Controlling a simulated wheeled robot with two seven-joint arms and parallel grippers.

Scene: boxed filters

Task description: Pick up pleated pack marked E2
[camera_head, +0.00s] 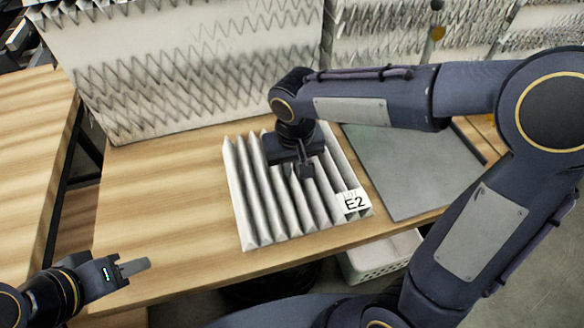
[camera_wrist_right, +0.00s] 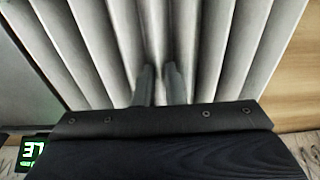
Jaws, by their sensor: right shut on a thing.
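The pleated pack marked E2 (camera_head: 255,205) is white with grey folds and lies on the wooden table, with its E2 label at its near right corner. My right gripper (camera_head: 306,172) is over the pack's middle, its fingers down among the folds. In the right wrist view, the two fingers (camera_wrist_right: 160,82) are close together with a fold of the pack (camera_wrist_right: 205,50) pinched between them. The pack appears to rest on the table. My left gripper (camera_head: 134,267) is at the lower left, away from the pack; its finger gap cannot be made out.
A grey flat mat (camera_head: 405,175) lies right of the pack. Large pleated filter panels (camera_head: 200,65) stand behind it. A white basket (camera_head: 378,258) sits below the table's front edge. The wooden table (camera_head: 160,200) is clear left of the pack.

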